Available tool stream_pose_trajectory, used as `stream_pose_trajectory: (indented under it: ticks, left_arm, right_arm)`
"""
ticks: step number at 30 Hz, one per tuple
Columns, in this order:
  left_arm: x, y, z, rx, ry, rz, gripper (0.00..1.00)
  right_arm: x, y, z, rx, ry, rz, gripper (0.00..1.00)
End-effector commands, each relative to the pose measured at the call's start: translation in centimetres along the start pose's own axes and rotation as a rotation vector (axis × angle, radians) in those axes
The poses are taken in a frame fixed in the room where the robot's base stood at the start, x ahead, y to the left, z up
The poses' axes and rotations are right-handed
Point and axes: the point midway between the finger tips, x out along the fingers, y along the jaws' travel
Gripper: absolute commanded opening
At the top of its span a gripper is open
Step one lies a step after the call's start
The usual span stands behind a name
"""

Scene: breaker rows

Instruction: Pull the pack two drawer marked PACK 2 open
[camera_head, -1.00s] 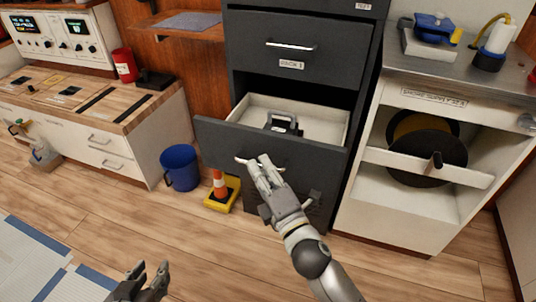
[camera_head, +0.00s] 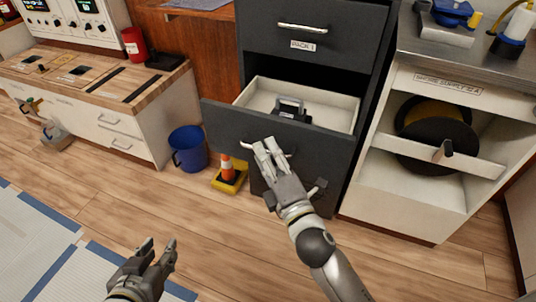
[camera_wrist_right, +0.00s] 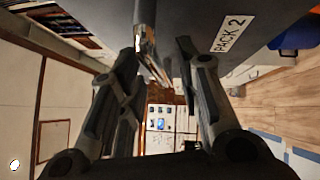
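The PACK 2 drawer (camera_head: 225,125) is the lower drawer of the dark cabinet and stands pulled out. A black device (camera_head: 290,108) lies inside it. Its PACK 2 label (camera_wrist_right: 233,34) shows in the right wrist view. My right gripper (camera_head: 266,147) is at the drawer front, over the handle (camera_head: 247,146). In the right wrist view the bright metal handle (camera_wrist_right: 147,42) runs between the spread fingers of my right gripper (camera_wrist_right: 160,60), with a gap beside it. My left gripper (camera_head: 160,245) is open and empty above the floor, far from the drawer.
The closed PACK 1 drawer (camera_head: 318,32) is above. A blue bucket (camera_head: 188,149) and an orange cone on a yellow base (camera_head: 229,178) stand on the floor left of the drawer. A white cabinet with a cable reel (camera_head: 432,125) is at right.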

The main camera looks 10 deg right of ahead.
Motion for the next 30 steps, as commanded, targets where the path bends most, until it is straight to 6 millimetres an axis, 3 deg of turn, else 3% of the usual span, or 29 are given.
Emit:
stream_pose_trajectory:
  ticks: [8,21,30]
  left_arm:
    - [-0.1,0.1,0.0,0.0,0.001,0.002,0.36]
    - [0.0,0.0,0.0,0.0,0.001,0.001,0.36]
    - [0.0,0.0,0.0,0.0,0.001,0.001,0.36]
  right_arm:
    - [-1.4,-0.1,0.0,0.002,0.0,-0.002,0.32]
    - [-7.9,-0.1,0.0,0.003,-0.002,-0.004,0.32]
    - [-11.2,-0.1,0.0,0.002,-0.002,-0.003,0.32]
